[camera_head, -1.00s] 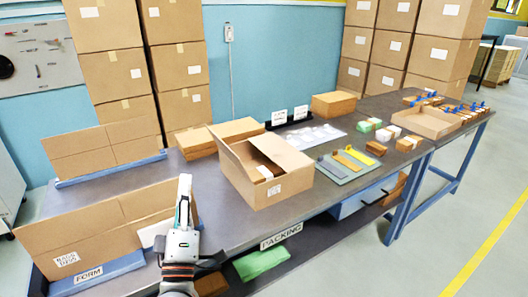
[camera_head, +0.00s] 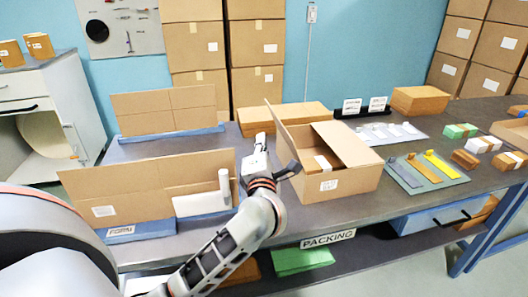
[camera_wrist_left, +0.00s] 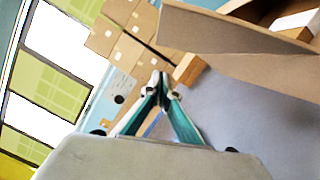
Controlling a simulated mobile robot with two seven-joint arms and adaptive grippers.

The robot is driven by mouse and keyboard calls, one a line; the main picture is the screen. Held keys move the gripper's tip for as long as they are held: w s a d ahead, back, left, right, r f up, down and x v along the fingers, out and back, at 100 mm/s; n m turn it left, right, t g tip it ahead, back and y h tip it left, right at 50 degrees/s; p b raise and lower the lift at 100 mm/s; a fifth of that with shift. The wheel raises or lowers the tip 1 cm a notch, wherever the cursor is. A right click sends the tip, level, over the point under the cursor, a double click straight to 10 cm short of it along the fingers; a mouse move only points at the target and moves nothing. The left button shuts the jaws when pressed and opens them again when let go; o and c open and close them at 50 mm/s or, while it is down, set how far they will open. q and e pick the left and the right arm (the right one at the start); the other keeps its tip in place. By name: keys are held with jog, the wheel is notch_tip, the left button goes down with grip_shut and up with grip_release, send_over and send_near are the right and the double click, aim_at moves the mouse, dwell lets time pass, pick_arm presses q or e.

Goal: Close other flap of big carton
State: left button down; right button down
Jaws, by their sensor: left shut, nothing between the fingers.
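The big brown carton (camera_head: 340,185) stands on the packing table. Its left flap (camera_head: 285,138) stands up, leaning outward to the left. Its right flap (camera_head: 345,143) slants inward over part of the opening, and a small box with a white label (camera_head: 323,163) shows inside. My left gripper (camera_head: 260,142) is just left of the carton, fingers together and empty, pointing away from me. In the left wrist view its fingertips (camera_wrist_left: 162,80) meet with nothing between them, and the carton (camera_wrist_left: 260,75) fills the upper right. A gap to the flap is not clear. My right gripper is not visible.
A cardboard form (camera_head: 150,188) stands on a blue base left of my arm, with another form (camera_head: 165,110) behind.

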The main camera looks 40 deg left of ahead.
pick_arm(q)
jog(key=w, duration=0.1)
jog(key=w+r, duration=0.1)
jog(key=w, duration=0.3)
jog(key=shift+w+d+r, duration=0.2)
jog(key=shift+d+r, duration=0.05)
jog(key=shift+r, duration=0.15)
